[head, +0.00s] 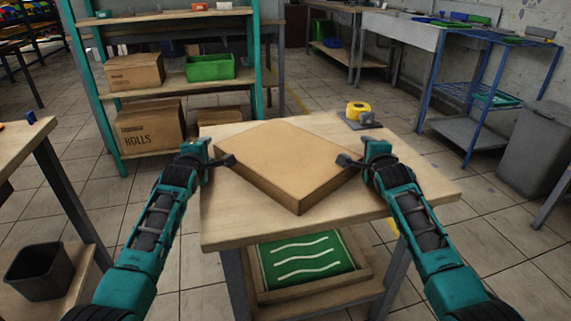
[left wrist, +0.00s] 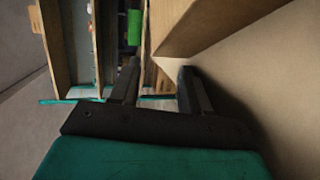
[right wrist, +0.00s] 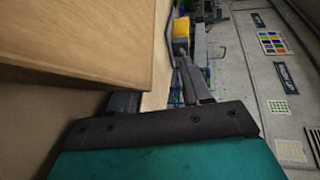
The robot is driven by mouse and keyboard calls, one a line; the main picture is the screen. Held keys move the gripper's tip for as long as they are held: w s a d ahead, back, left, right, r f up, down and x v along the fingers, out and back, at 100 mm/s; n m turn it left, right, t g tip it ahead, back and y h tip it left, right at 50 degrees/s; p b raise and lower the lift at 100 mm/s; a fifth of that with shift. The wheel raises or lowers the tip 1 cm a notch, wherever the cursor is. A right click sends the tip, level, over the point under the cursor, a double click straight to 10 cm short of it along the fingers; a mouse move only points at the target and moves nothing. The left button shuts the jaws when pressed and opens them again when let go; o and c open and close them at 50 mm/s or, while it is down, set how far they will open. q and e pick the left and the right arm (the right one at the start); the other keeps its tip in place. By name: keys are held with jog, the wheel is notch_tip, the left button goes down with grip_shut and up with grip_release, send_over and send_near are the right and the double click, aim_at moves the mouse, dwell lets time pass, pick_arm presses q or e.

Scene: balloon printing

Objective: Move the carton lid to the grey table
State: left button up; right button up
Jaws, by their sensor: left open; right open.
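The carton lid (head: 285,155) is a flat brown box shape lying turned at an angle on a wooden-topped table (head: 420,180). My left gripper (head: 229,161) is open at the lid's left side, and my right gripper (head: 346,161) is open at its right side. Whether the fingertips touch the lid is unclear. The lid fills the upper right of the left wrist view (left wrist: 205,20) and the left of the right wrist view (right wrist: 85,35). A table with a light grey top (head: 405,32) stands at the back right; I cannot tell if it is the named one.
A yellow tape roll (head: 357,110) sits on a dispenser behind the lid. A framed green screen (head: 305,260) lies on the shelf below. A teal rack (head: 180,80) holds cartons and a green bin. A blue-framed rack (head: 480,85) stands right. Tiled floor is open between.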

pick_arm(q)
jog(key=shift+s+a+f, duration=0.2)
jog(key=shift+f, duration=0.15)
pick_arm(e)
jog(key=shift+f, duration=0.3)
